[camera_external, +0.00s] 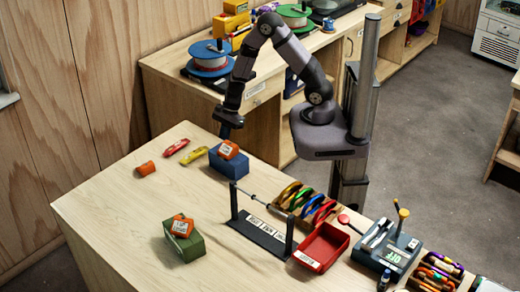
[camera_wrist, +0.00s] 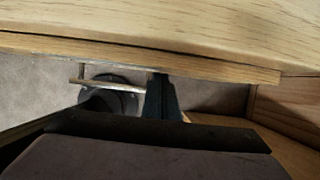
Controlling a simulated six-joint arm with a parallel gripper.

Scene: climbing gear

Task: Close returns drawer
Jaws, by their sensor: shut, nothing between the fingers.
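My gripper (camera_external: 225,131) points down at the back edge of the wooden workbench, just behind a blue box; its fingers look shut and empty. In the wrist view its dark fingers (camera_wrist: 163,98) are close to a wooden edge, beside a pale bar like a handle (camera_wrist: 110,84). I cannot tell whether the fingers touch the wood. The returns drawer cannot be made out for certain. A labelled drawer front (camera_external: 262,92) shows in the wooden counter behind my arm, but its label is too small to read.
The blue box (camera_external: 229,162) with an orange item on it stands close to my gripper. A green box (camera_external: 184,243), a dark rack (camera_external: 262,232) and a red tray (camera_external: 322,246) stand on the workbench.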

